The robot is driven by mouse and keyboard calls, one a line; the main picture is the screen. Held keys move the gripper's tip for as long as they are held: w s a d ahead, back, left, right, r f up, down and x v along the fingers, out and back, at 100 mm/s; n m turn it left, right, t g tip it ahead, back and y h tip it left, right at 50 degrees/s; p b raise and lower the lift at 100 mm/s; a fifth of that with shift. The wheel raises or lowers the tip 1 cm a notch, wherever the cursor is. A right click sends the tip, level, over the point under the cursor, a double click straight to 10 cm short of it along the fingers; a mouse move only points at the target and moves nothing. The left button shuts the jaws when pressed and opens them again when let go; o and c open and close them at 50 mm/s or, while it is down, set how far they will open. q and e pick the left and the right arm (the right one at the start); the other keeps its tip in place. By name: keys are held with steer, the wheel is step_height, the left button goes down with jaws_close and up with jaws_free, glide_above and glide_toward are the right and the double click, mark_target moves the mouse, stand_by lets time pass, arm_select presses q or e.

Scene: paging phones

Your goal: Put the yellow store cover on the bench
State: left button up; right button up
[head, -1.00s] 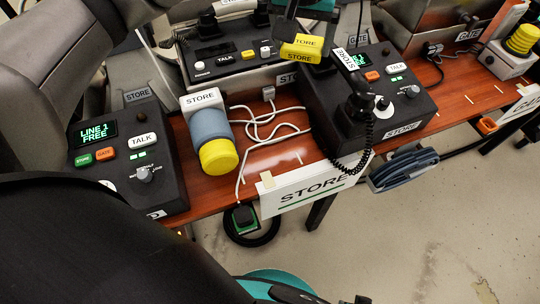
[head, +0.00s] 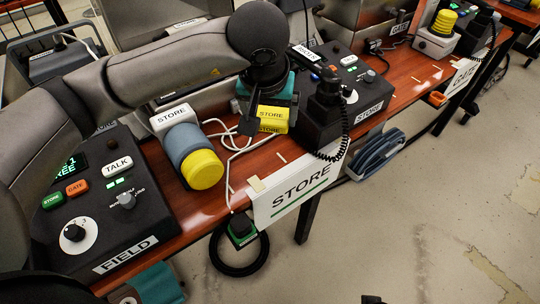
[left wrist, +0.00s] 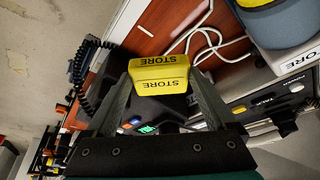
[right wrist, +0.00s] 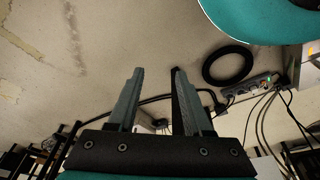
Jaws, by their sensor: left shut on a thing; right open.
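The yellow store cover (head: 271,119) is a small yellow block marked STORE. My left gripper (head: 262,108) is shut on it. In the left wrist view the cover (left wrist: 158,75) sits between the two fingertips (left wrist: 160,84). In the head view it shows over the wooden bench (head: 282,157), left of the store phone with the coiled cord; I cannot tell its exact height above the bench. My right gripper (right wrist: 152,75) is open and empty in the right wrist view, with the floor behind it; it is not clear in the head view.
A grey horn with a yellow end (head: 196,158) and a STORE label lies on the bench. The store phone (head: 330,110) stands right of the cover, the field phone (head: 105,215) at left. White cable (head: 233,145) lies between. A STORE sign (head: 297,190) hangs at the front edge.

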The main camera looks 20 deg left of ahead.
arm_select(q)
steer(key=b, duration=0.2)
glide_above(271, 158)
steer(key=s, duration=0.1)
steer(key=f, duration=0.6)
steer(key=shift+s+d+f, duration=0.1)
steer(key=shift+s+f, duration=0.1)
steer(key=shift+f, duration=0.1)
steer(key=shift+f+b, duration=0.55)
steer(key=shift+f, duration=1.65)
arm_select(e)
step_height(271, 158, up, 8)
steer(key=w+t, duration=0.1)
steer(key=w, duration=0.1)
steer(key=shift+w+a+f, duration=0.15)
steer(key=shift+w+f, duration=0.05)
steer(key=shift+w, duration=0.05)
arm_select(q)
steer(key=shift+f, duration=0.1)
arm_select(e)
steer(key=shift+r, duration=0.2)
arm_select(q)
steer(key=o, duration=1.1)
arm_select(e)
steer(key=shift+r, duration=0.15)
